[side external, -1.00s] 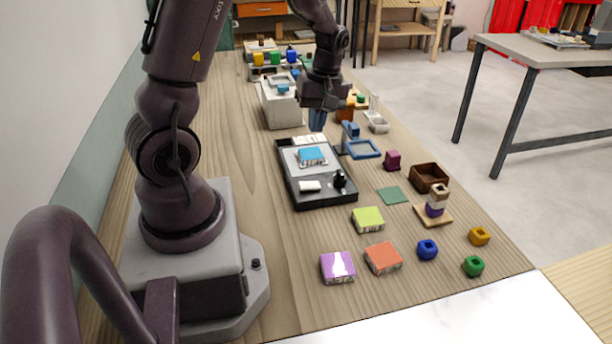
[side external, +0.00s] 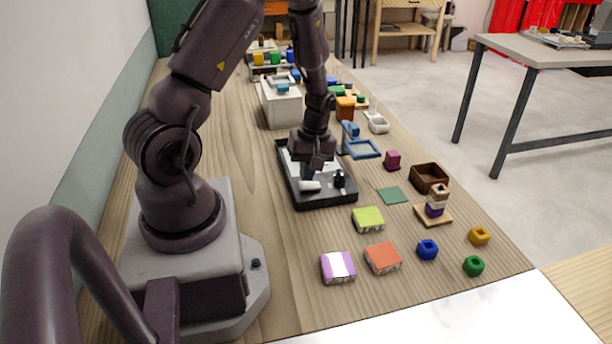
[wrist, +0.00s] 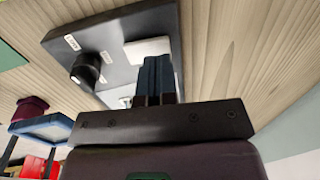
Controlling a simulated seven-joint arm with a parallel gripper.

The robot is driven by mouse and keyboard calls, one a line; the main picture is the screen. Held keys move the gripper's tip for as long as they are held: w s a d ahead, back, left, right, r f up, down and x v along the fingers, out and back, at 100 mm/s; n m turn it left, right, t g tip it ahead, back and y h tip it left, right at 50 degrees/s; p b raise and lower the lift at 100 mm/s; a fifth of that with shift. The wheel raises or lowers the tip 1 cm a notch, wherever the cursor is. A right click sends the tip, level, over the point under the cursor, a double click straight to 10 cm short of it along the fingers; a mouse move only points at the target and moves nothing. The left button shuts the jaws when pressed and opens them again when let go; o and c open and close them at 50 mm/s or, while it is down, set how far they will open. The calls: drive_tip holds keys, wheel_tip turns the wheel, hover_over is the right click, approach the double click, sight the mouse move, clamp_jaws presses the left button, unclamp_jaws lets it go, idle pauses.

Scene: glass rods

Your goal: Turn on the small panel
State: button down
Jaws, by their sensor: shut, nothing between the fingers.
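The small panel is a dark box (side external: 332,201) with a light plate on top, lying on the wooden table; it also shows in the wrist view (wrist: 60,45). It carries a white rocker-like block (side external: 309,186) and a black knob (side external: 339,179). In the wrist view the white block (wrist: 146,48) lies just beyond my fingertips, and the black knob (wrist: 86,70) is to the left, among small labels. My gripper (side external: 307,176) points down over the panel beside the white block, its blue fingers (wrist: 156,60) shut and empty. Contact cannot be told. The panel's blue part is mostly hidden.
Lime (side external: 368,219), orange (side external: 383,258) and purple (side external: 338,267) blocks lie in front. The table left of the panel is clear.

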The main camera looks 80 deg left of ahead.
sight(321, 187)
drive_tip(key=shift+s+f, duration=0.1)
drive_tip(key=shift+f, duration=0.75)
drive_tip(key=shift+s+f, duration=0.15)
drive_tip(key=shift+f, duration=0.15)
drive_tip(key=shift+w+r, duration=0.2)
drive_tip(key=shift+w, duration=0.7)
wheel_tip(321, 187, up, 14)
drive_tip(key=w, duration=0.2)
